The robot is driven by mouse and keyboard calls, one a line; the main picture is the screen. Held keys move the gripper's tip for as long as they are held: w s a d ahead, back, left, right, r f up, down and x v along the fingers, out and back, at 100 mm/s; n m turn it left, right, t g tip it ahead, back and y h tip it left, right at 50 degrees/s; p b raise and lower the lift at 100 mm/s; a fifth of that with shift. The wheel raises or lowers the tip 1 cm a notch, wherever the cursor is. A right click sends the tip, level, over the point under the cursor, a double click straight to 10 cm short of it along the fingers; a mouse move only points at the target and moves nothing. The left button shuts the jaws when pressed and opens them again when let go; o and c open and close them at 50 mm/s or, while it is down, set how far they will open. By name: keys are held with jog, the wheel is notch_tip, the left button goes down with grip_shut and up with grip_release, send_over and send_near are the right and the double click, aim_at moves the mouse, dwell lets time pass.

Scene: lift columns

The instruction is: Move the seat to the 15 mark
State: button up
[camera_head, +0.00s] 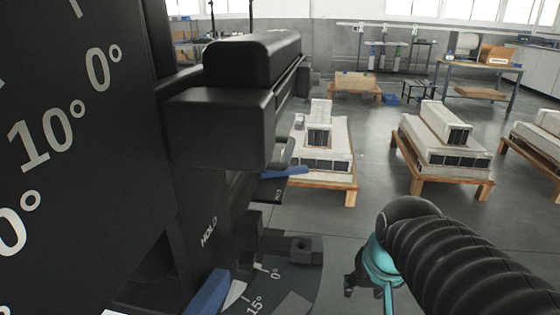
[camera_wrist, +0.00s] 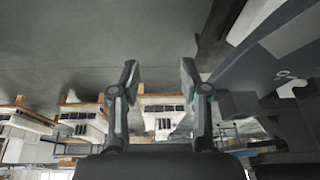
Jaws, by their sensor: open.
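A black machine fills the left side of the head view. Its black padded block (camera_head: 235,125), apparently the seat, sticks out to the right. Below it, a curved dark scale (camera_head: 290,290) carries 0° and 15° marks. A white wedge lies on the scale beside the 15° mark; I cannot tell whether it is the pointer. A blue lever (camera_head: 207,295) and a blue handle (camera_head: 285,172) show on the machine. My gripper (camera_head: 368,292) hangs right of the scale, apart from it. In the wrist view, my gripper (camera_wrist: 160,75) is open and empty, its two fingers spread.
A large dark panel (camera_head: 80,200) with 0° and 10° marks stands at the near left. Model buildings on wooden stands (camera_head: 340,185) stand behind. Workbenches (camera_head: 480,68) line the back. Grey floor is open between machine and stands.

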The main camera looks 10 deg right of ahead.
jog(key=w+d+f+m+g+y+b, duration=0.1)
jog(key=w+d+m+y+b, duration=0.2)
jog(key=w, duration=0.6)
jog(key=w+d+r+m+y, duration=0.2)
jog(key=w+r+y, duration=0.25)
jog(key=w, duration=0.45)
jog(key=n+t+y, duration=0.1)
jog(key=n+y, duration=0.3)
jog(key=y, duration=0.4)
send_near(287, 147)
jog(key=x, duration=0.6)
jog(key=f+b+x, duration=0.1)
jog(key=x, duration=0.3)
jog(key=shift+s, duration=0.15)
jog(key=shift+d, duration=0.1)
grip_shut()
